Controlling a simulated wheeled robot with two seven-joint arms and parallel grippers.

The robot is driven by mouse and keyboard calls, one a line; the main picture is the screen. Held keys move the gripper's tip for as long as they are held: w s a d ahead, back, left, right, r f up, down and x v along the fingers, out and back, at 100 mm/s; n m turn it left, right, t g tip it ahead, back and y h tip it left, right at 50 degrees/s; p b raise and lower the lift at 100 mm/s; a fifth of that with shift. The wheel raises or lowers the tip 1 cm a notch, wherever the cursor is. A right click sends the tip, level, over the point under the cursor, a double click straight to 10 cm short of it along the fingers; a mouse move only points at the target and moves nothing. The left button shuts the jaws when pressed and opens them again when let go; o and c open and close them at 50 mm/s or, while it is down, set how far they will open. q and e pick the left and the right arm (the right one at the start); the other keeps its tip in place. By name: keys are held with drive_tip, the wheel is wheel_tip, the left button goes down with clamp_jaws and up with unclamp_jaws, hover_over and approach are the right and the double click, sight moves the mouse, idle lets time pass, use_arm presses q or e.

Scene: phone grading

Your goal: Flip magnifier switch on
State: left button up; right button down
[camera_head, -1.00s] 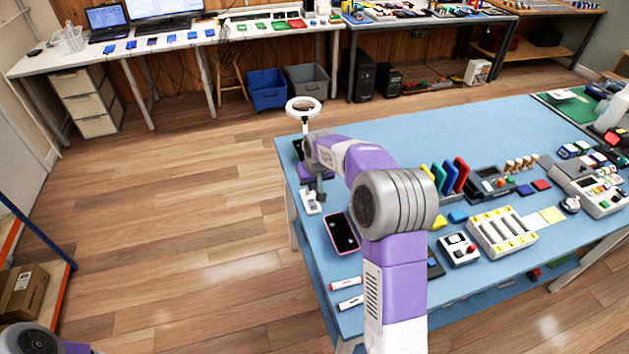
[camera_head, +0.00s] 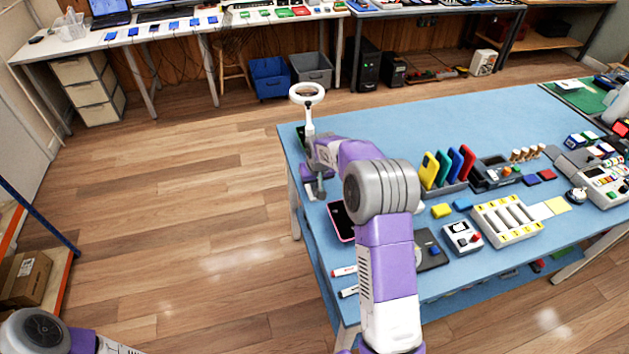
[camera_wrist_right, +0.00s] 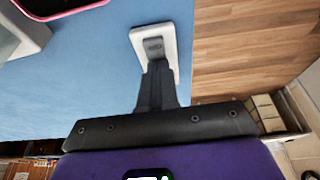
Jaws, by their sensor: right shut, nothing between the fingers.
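A small white switch block with a grey rocker (camera_wrist_right: 155,46) lies on the blue top in the right wrist view. My right gripper (camera_head: 318,190) is shut and empty, pointing down at the block. In the wrist view its dark fingertips (camera_wrist_right: 156,68) overlap the block's near part beside the rocker; I cannot tell whether they touch. My left gripper is out of view.
A pink-edged phone (camera_head: 340,222) lies near my right forearm, partly covered by it. Markers (camera_head: 343,271) lie at the table's near edge. The blue table's (camera_head: 400,130) far middle is clear.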

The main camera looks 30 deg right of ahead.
drive_tip(key=shift+g+p, duration=0.3)
drive_tip(key=shift+p, duration=0.25)
drive_tip(key=shift+w+f, duration=0.1)
drive_tip(key=shift+f, duration=0.1)
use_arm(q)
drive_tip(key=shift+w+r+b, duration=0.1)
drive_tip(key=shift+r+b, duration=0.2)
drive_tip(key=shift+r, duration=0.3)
use_arm(e)
drive_tip(key=shift+s+a, duration=0.2)
drive_tip(key=shift+s, duration=0.7)
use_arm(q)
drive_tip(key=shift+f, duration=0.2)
